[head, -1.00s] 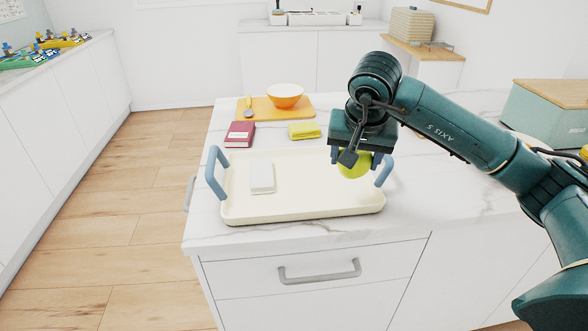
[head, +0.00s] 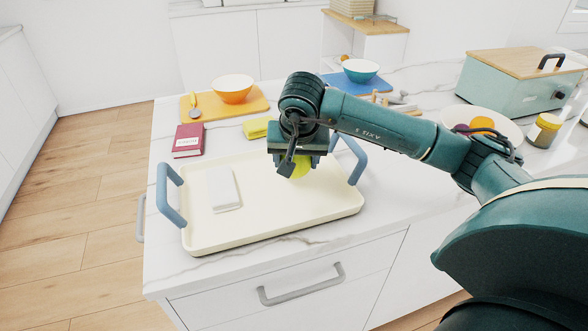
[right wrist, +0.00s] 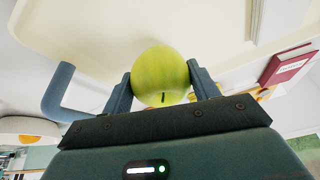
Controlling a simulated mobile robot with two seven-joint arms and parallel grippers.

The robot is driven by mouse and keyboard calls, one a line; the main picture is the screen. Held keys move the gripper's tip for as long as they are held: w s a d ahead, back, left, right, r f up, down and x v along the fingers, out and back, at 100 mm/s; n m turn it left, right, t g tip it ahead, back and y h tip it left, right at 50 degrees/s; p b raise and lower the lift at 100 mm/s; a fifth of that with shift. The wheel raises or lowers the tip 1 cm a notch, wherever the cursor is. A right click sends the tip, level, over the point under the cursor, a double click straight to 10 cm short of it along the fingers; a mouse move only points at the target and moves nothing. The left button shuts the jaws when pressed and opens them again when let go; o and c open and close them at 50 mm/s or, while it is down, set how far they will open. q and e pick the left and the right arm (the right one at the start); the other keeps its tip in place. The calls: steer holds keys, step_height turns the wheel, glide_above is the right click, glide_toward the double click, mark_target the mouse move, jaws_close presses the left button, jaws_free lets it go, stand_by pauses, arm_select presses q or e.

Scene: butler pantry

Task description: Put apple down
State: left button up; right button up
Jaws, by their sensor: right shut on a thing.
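A yellow-green apple (head: 300,167) is held between the fingers of my right gripper (head: 293,160). The right wrist view shows the apple (right wrist: 160,75) between both fingers of the right gripper (right wrist: 160,82). The gripper is over the right back part of a cream tray (head: 262,222) with blue handles. The arm hides the top of the apple. I cannot tell whether the apple touches the tray floor. My left gripper is not in view.
A white flat object (head: 223,190) lies in the tray's left part. Behind the tray are a red book (head: 188,140), a yellow cloth (head: 257,128) and an orange bowl (head: 232,90) on a board. A blue bowl (head: 360,70), a plate of fruit and a jar (head: 544,130) stand farther right.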

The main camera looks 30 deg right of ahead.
mark_target(296, 171)
step_height(296, 171, down, 3)
steer(key=shift+f, duration=0.1)
steer(key=shift+f, duration=0.2)
steer(key=o, duration=1.1)
steer(key=shift+r, duration=0.1)
